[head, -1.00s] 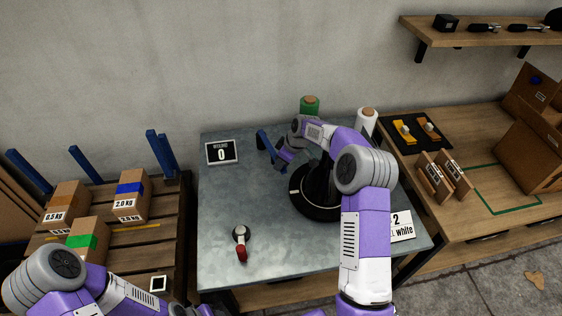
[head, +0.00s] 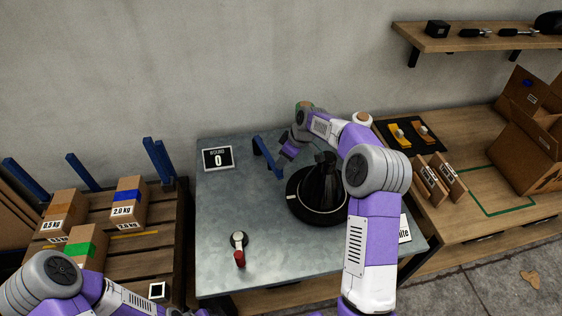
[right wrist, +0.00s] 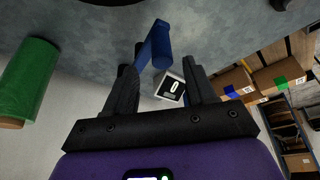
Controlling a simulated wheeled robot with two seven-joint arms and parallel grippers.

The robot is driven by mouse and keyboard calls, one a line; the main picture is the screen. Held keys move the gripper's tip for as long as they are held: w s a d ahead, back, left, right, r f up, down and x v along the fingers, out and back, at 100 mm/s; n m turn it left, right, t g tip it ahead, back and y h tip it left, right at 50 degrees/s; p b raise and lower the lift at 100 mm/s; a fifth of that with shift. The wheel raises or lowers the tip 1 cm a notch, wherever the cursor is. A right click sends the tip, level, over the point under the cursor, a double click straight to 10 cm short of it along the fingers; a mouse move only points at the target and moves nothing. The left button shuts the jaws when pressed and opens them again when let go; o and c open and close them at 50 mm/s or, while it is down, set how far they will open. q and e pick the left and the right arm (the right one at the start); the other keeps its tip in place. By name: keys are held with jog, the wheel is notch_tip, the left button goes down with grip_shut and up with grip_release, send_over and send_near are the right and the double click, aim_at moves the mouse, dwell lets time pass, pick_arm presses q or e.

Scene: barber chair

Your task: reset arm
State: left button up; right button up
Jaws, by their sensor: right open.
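A blue arm (head: 267,157) stands up from the grey metal table beside the black round turntable (head: 318,196). In the right wrist view the blue arm (right wrist: 156,42) shows beyond and partly between my fingers. My right gripper (head: 287,151) is just right of the blue arm in the head view, high over the table's back half. In the right wrist view the gripper (right wrist: 162,62) has its two black fingers apart, with nothing clearly held. Whether a finger touches the blue arm I cannot tell. My left arm is at the lower left; its gripper is out of view.
A small display reading 0 (head: 218,158) stands at the back left of the table. A red-handled lever (head: 239,250) is at the front left. A green roll (right wrist: 27,80) is beside my right gripper. Boxes on a pallet (head: 120,262) stand left; a wooden bench (head: 480,225) is right.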

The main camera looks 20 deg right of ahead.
jog(key=shift+s+d+r, duration=0.1)
jog(key=shift+s+r, duration=0.05)
jog(key=shift+r, duration=0.35)
